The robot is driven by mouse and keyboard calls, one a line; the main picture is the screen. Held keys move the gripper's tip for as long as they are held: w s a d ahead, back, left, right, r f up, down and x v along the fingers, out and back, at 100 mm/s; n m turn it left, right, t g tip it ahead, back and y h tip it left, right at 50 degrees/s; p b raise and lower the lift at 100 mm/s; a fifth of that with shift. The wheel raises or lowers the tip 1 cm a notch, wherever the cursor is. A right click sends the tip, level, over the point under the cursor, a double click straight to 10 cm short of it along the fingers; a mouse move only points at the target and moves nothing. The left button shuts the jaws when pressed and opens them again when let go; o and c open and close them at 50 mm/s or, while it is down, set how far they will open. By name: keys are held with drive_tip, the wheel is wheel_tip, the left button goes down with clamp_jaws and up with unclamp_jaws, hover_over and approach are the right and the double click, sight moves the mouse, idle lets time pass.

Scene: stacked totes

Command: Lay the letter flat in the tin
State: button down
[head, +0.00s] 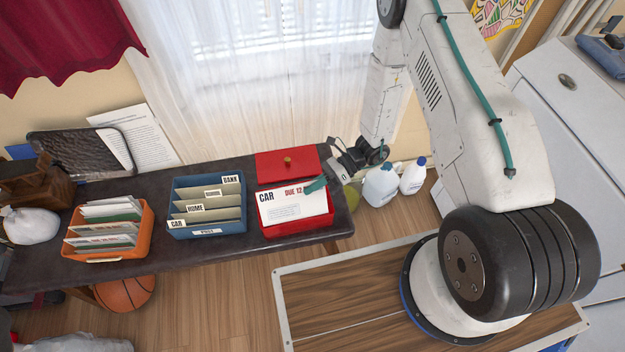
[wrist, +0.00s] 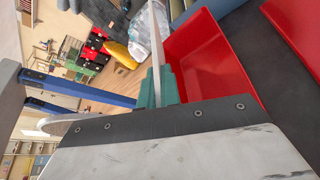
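The white letter (head: 290,208), marked "CAR" and "DUE 12", is held over the red tin (head: 299,230), its printed face toward the head camera. My gripper's teal fingers (head: 316,186) are shut on its upper right edge. In the wrist view the fingers (wrist: 157,88) pinch the letter (wrist: 156,38), which shows edge-on as a thin strip. The tin (wrist: 205,55) is beside it, and its visible inside looks empty. The letter hides most of the tin in the head view. I cannot tell whether letter and tin touch. The red lid (head: 275,168) with a knob is behind the tin.
A blue sorter (head: 208,233) with labelled dividers stands left of the tin on the dark table (head: 160,245). An orange rack (head: 105,254) of letters stands farther left. White jugs (head: 381,186) stand right of the table. A basketball (head: 124,293) is on the floor.

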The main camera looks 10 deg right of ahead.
drive_tip(key=shift+f, duration=3.45)
drive_tip(key=shift+s+f, duration=0.15)
drive_tip(key=shift+f, duration=0.1)
drive_tip(key=c, duration=1.7)
unclamp_jaws()
drive_tip(key=shift+o, duration=0.8)
drive_tip(key=v, duration=0.8)
drive_tip(key=shift+r, duration=0.15)
drive_tip(key=shift+r, duration=0.1)
